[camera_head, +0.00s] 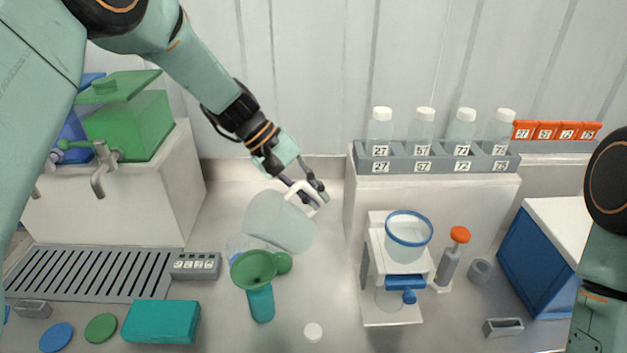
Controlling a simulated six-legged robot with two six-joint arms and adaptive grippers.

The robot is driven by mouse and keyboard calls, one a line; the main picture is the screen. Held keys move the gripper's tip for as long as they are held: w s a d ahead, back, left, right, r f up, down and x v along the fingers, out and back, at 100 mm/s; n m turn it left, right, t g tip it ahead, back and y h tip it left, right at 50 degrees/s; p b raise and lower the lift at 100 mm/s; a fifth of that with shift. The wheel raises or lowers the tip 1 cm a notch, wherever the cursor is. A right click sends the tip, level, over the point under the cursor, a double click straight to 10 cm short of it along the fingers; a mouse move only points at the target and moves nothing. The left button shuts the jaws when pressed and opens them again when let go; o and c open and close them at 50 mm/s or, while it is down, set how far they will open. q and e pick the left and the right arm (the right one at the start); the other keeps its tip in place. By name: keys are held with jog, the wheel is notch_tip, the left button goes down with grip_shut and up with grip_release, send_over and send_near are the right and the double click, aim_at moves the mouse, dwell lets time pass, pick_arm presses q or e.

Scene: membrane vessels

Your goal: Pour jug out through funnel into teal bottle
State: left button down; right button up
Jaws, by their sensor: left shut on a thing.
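My left gripper (308,192) is shut on the white handle of a translucent jug (278,222). The jug is held in the air, tilted with its mouth toward the lower left. A green funnel (254,268) sits on top of the teal bottle (261,305), just below and left of the jug. The funnel hides the top of the bottle. I cannot tell whether liquid is flowing. My right arm shows at the right edge, but its gripper is out of view.
A white stand with a blue-rimmed vessel (408,238) is to the right. A teal box (161,321) and a slotted drain grate (90,274) are at left. Numbered bottles stand in a grey rack (437,158) behind.

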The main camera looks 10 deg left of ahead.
pick_arm(q)
jog(key=shift+r+y+p, duration=0.3)
jog(key=shift+r+p, duration=0.15)
jog(key=shift+p, duration=0.4)
jog(key=shift+r+g+y, duration=0.15)
jog(key=shift+g+y, duration=0.25)
jog(key=shift+g, duration=0.1)
jog(key=r+n+g+y, duration=0.1)
jog(key=g+y, duration=0.1)
jog(key=y, duration=0.1)
jog(key=shift+r, duration=0.15)
jog(key=shift+r+g+y, duration=0.3)
jog(key=shift+g+y, duration=0.1)
jog(key=shift+g, duration=0.2)
jog(key=shift+r, duration=0.15)
jog(key=shift+s, duration=0.1)
dwell(1.2)
